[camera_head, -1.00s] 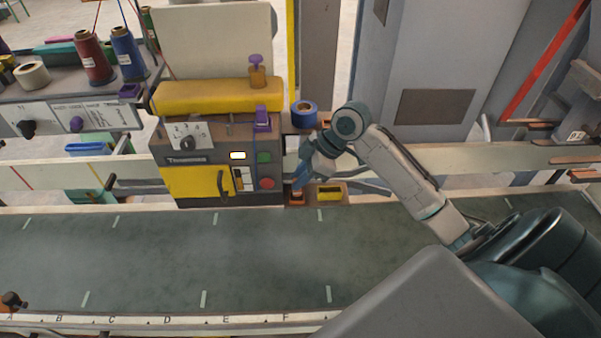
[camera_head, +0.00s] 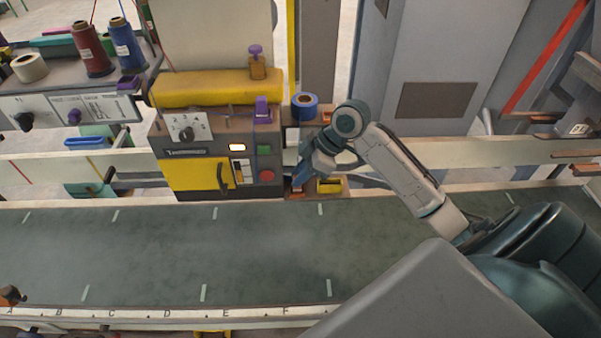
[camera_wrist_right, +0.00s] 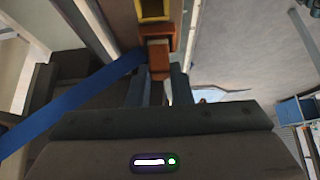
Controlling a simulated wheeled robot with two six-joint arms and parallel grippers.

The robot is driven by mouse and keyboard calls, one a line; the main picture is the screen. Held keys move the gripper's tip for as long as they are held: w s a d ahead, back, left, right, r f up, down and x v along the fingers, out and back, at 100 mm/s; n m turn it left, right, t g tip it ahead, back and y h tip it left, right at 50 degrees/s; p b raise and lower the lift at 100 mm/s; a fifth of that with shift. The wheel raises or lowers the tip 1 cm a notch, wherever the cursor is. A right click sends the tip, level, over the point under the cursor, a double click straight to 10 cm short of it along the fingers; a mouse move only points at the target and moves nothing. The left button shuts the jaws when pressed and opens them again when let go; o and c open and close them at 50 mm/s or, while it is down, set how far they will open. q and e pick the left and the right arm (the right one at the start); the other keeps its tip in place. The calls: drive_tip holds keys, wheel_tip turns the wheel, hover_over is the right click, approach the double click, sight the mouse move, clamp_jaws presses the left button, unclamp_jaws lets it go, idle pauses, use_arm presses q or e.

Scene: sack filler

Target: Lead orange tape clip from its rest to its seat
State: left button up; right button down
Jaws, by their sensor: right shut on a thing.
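My right gripper (camera_head: 298,186) is at the right side of the grey and yellow machine, just above the belt's back edge. In the right wrist view its two dark fingers (camera_wrist_right: 159,88) are closed around the orange-brown tape clip (camera_wrist_right: 158,60). A blue tape (camera_wrist_right: 70,102) runs from the left edge of that view up to the clip. In the head view the clip is mostly hidden by the gripper. The blue tape roll (camera_head: 304,107) sits behind, beside the machine. My left gripper is not in view.
A yellow block (camera_head: 329,186) in a brown holder is close to the right of the gripper; it also shows in the wrist view (camera_wrist_right: 153,8). The machine (camera_head: 210,160) stands at the left. The green belt (camera_head: 160,250) in front is clear.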

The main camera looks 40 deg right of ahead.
drive_tip(key=c, duration=1.2)
unclamp_jaws()
drive_tip(key=shift+c, duration=0.2)
drive_tip(key=b+v, duration=0.2)
drive_tip(key=v, duration=0.8)
drive_tip(key=shift+d+r, duration=0.2)
drive_tip(key=shift+r, duration=0.15)
drive_tip(key=shift+s, duration=0.1)
